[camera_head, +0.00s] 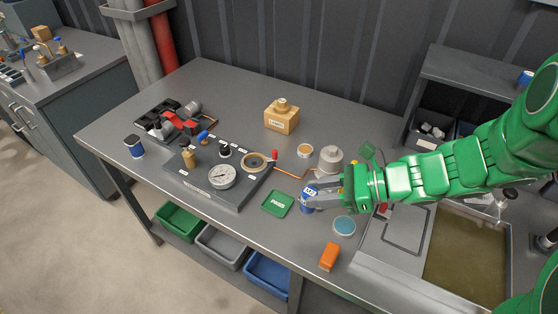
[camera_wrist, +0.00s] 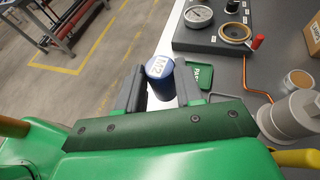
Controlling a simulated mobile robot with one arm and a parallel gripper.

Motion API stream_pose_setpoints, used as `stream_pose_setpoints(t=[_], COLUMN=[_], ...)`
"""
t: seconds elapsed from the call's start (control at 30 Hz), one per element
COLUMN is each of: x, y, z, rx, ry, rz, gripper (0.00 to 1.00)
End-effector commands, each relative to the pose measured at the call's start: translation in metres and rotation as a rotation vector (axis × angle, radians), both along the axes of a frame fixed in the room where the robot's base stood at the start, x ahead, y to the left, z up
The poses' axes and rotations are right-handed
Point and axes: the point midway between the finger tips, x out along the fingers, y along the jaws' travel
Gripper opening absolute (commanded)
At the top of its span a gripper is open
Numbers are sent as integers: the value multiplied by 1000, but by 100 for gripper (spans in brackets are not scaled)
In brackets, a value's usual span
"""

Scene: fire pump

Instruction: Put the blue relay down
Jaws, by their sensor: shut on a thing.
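The blue relay (camera_head: 308,203) is a small blue cylinder with a white label on top. My gripper (camera_head: 322,193) is shut on it, with grey fingers on either side. In the wrist view the relay (camera_wrist: 161,76) stands between the two fingers (camera_wrist: 160,88), its labelled top towards the camera. In the head view it is just right of a green labelled tray (camera_head: 277,204), near the front of the bench. Its lower end is partly hidden, so I cannot tell whether it touches the bench top.
A dark panel with a gauge (camera_head: 222,176) lies to the left. A round teal dish (camera_head: 344,226) and an orange block (camera_head: 329,256) are in front. A grey domed part (camera_head: 330,159) and an orange-topped tin (camera_head: 305,151) stand behind. A basin (camera_head: 465,258) is at right.

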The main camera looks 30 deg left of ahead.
Motion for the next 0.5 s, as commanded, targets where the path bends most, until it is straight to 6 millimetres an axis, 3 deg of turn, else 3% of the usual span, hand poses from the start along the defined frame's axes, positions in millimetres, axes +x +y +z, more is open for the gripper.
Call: stream_pose_setpoints(t=[0.17, 0.5], x=[10, 52], y=[16, 86], z=[0, 7], rx=[1, 2], ry=[0, 1], rz=[-6, -61], gripper=[5, 5])
